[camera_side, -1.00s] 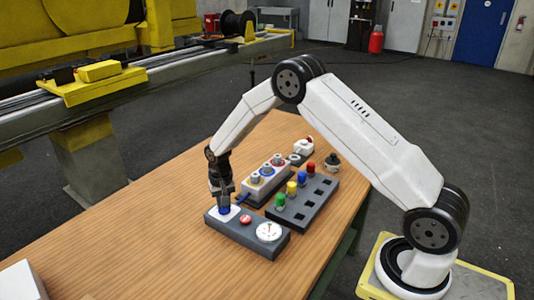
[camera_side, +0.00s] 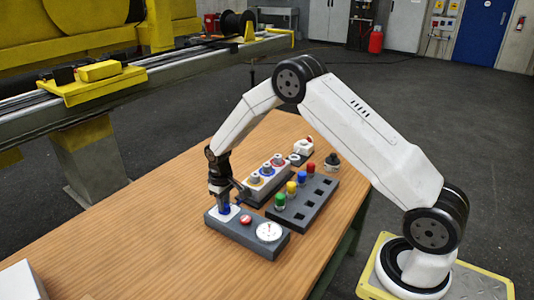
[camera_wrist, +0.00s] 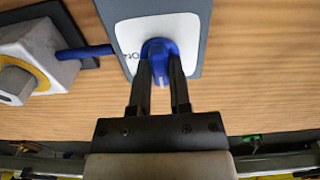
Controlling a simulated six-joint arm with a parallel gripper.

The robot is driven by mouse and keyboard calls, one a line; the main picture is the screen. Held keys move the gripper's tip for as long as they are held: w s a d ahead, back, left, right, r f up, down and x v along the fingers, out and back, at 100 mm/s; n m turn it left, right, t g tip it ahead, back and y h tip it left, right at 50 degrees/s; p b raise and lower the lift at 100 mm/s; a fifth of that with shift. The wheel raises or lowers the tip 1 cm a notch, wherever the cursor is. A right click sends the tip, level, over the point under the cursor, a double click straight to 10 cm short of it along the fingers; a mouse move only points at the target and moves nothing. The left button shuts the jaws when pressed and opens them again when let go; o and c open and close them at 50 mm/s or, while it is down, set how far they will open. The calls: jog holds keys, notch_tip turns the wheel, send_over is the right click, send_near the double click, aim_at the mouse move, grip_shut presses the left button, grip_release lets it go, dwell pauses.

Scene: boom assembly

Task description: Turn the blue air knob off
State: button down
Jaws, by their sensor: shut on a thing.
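The blue air knob (camera_wrist: 160,48) sits on a white plate (camera_wrist: 125,36) at one end of the grey control box. It also shows in the side view (camera_side: 226,209), partly hidden by my gripper. A pale mark runs along the knob's face, pointing toward the gripper body in the wrist view. Part of a printed label shows beside the knob, the rest is covered. My gripper (camera_wrist: 161,80) points down over the knob, with its two fingers shut on the knob's sides. It also shows in the side view (camera_side: 224,203).
The grey control box (camera_side: 229,228) also carries a red button (camera_side: 246,218) and a round white gauge (camera_side: 269,232). Just behind stand a grey block with several coloured-ring sockets (camera_side: 254,188) and a dark rack with coloured pegs (camera_side: 300,213).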

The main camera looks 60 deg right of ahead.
jog(key=c, duration=0.6)
grip_release()
jog(key=shift+o, duration=0.2)
jog(key=shift+r, duration=0.15)
jog(key=shift+r, duration=3.8)
jog(key=shift+s+a+r, duration=0.1)
jog(key=shift+s+r, duration=0.05)
jog(key=shift+s, duration=0.05)
jog(key=s+a+r+t, duration=0.1)
jog(key=s+a+r, duration=0.1)
jog(key=s, duration=0.9)
jog(key=s+a+r+t, duration=0.1)
jog(key=s+a+r, duration=0.1)
jog(key=s, duration=1)
jog(key=shift+a+r+t, duration=0.3)
jog(key=shift+a+r, duration=0.1)
jog(key=shift+a, duration=0.25)
